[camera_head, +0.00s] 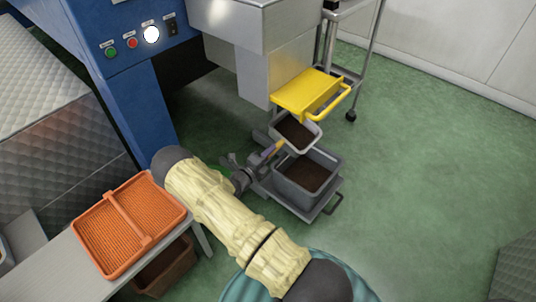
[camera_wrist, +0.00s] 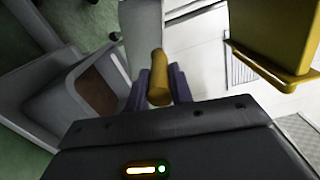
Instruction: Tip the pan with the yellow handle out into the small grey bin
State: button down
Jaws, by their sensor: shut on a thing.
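The pan (camera_head: 309,143) is grey with dark brown stuff in it, and its yellow handle (camera_head: 270,151) points down-left. My gripper (camera_head: 262,159) is shut on that handle. In the wrist view the yellow handle (camera_wrist: 158,82) sits between the two purple fingers, with part of the pale grey pan (camera_wrist: 141,25) beyond it. The small grey bin (camera_head: 293,194) stands just below and right of the pan in the head view, with dark brown stuff inside. The bin (camera_wrist: 62,100) shows at left in the wrist view. The pan's exact tilt is hard to tell.
The bin stands on a low grey platform (camera_head: 324,205) with a handle. An orange crate (camera_head: 112,222) lies on a table at left. Green floor at right is clear.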

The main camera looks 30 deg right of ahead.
jog(key=s+d+m, duration=0.1)
jog(key=s+m, duration=0.3)
jog(key=m, duration=0.6)
jog(key=s+d+r+m+p, duration=0.1)
jog(key=s+m, duration=0.3)
jog(key=m, duration=0.6)
jog(key=shift+s+d+r+g, duration=0.15)
jog(key=shift+s+d+g, duration=0.15)
jog(key=shift+d, duration=0.5)
jog(key=shift+w, duration=0.1)
dwell(1.9)
